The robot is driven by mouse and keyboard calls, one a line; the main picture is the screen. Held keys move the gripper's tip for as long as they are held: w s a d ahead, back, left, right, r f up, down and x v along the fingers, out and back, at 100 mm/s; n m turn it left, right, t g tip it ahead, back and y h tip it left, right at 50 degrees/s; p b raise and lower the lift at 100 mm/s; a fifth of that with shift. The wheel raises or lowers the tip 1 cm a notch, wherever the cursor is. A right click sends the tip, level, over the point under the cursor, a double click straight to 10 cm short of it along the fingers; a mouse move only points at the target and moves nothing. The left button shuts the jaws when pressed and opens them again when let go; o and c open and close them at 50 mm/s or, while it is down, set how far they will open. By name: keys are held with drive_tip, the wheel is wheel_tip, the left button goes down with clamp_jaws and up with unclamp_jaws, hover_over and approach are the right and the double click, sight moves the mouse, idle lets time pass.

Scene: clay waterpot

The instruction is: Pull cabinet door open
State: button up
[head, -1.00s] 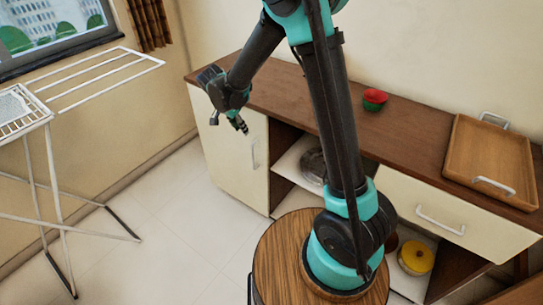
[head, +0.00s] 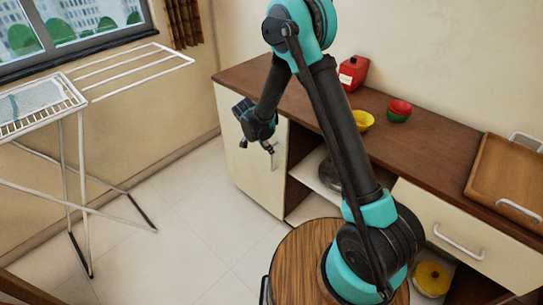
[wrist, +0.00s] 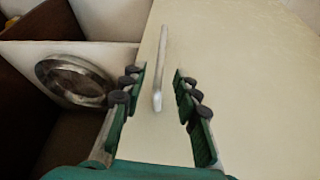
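The cream cabinet door (head: 247,176) is at the left end of the low wooden cabinet and looks shut. Its slim metal handle (head: 274,158) runs upright near the door's right edge. My gripper (head: 268,146) is at the handle's upper part in the head view. In the wrist view, my gripper (wrist: 158,88) is open, with one dark-padded green finger on each side of the handle (wrist: 160,70). The handle shows between the fingers with space on both sides, and I see no contact. The door (wrist: 235,70) fills the right of that view.
An open shelf with a metal pan (wrist: 75,80) is beside the door. A red canister (head: 353,72), yellow bowl (head: 362,120), red-green bowls (head: 399,110) and wooden tray (head: 505,175) stand on top. A drying rack (head: 70,130) is left. The floor (head: 195,225) before the door is clear.

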drive_tip(key=x, duration=0.5)
drive_tip(key=shift+d+f, duration=0.1)
drive_tip(key=shift+f, duration=0.2)
clamp_jaws()
